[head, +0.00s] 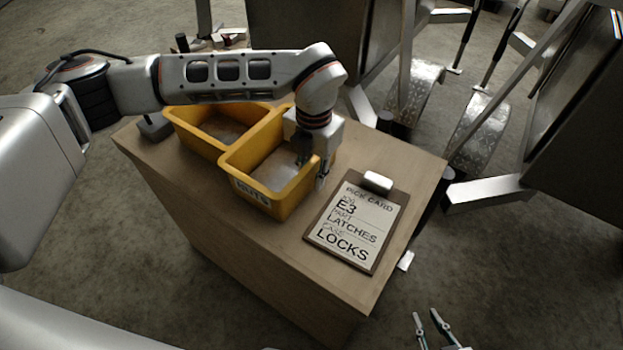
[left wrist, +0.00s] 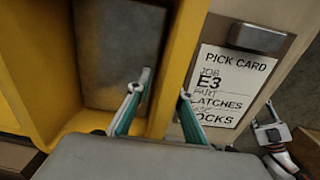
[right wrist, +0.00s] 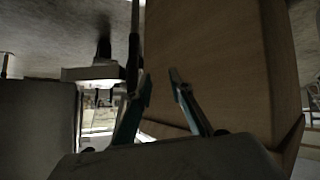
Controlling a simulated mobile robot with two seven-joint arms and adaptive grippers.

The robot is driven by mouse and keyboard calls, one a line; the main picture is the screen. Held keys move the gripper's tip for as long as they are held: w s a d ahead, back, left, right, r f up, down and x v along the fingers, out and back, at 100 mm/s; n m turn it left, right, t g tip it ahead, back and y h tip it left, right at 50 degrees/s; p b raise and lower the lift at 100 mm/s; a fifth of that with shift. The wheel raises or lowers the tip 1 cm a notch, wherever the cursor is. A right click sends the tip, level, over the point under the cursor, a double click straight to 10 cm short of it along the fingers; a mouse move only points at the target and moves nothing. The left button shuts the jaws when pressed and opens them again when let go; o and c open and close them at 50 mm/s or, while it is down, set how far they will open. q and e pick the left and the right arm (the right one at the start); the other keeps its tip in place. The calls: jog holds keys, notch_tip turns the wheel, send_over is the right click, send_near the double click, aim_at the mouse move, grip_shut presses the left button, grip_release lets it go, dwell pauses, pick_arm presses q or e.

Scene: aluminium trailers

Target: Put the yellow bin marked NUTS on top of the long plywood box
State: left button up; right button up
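The yellow bin (head: 288,205) with a label that seems to read NUTS stands on a plywood-coloured block (head: 290,255). My left gripper (head: 313,172) points down at the bin's right wall. In the left wrist view its fingers (left wrist: 163,90) are apart, one inside the bin (left wrist: 178,50) and one outside, with the wall between them. No clear grip on the wall shows. My right gripper (head: 431,316) is low at the right, apart from the block. In the right wrist view its fingers (right wrist: 161,76) are apart and empty. I cannot identify a separate long plywood box.
A second yellow bin (head: 185,133) stands against the first one's left side. A clipboard with a pick card (head: 352,232) lies right of the NUTS bin. Metal trailer frames and fenders (head: 480,130) stand behind at right. Open floor (head: 530,270) lies at lower right.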

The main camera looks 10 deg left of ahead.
pick_arm(q)
notch_tip(320, 180, up, 10)
jog(key=p, duration=0.1)
jog(key=shift+r, duration=0.15)
jog(key=shift+s+d, duration=0.1)
jog(key=shift+s, duration=0.05)
dwell(0.4)
